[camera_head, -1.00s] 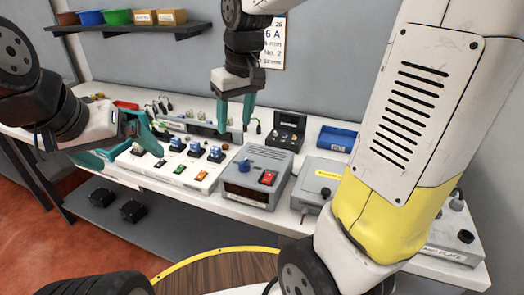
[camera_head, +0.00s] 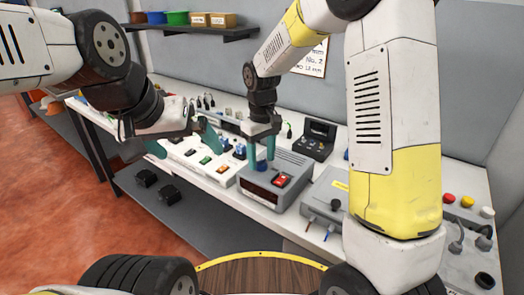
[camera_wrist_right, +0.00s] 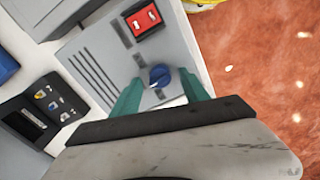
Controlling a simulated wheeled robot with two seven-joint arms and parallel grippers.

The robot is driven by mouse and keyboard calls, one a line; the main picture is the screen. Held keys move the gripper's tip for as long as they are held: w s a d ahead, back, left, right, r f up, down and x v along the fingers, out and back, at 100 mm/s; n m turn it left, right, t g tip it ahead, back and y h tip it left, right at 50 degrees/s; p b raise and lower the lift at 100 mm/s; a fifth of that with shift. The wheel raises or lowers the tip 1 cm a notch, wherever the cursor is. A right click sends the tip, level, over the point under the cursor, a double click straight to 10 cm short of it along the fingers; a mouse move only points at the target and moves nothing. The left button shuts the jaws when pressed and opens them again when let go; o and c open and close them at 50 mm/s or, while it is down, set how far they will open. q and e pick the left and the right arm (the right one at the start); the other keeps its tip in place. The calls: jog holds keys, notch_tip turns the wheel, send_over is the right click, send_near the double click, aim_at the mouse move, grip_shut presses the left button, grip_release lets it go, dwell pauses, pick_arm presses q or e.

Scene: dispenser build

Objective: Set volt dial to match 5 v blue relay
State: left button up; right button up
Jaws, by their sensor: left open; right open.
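The grey power box (camera_head: 297,163) stands on the bench with a blue volt dial (camera_head: 262,165) on its top; the dial also shows in the right wrist view (camera_wrist_right: 160,74). My right gripper (camera_head: 261,156) points down over the box, open, its teal fingers on either side of the dial. I cannot tell whether they touch it. Blue relays (camera_head: 240,152) sit on the white board left of the box; their volt labels are too small to read. My left gripper (camera_head: 184,141) is open and empty over the board's left part, hiding some of it.
A red rocker switch (camera_head: 280,181) is beside the dial. A grey box with a yellow label (camera_head: 324,193) stands to the right, and a black case (camera_head: 316,139) behind. A shelf with bins (camera_head: 196,30) is on the wall. My right arm hides the bench's right part.

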jog(key=shift+f, duration=0.5)
grip_shut()
jog(key=shift+n, duration=0.4)
jog(key=n, duration=0.4)
jog(key=shift+n, duration=0.4)
jog(key=n, duration=0.6)
jog(key=shift+n, duration=0.3)
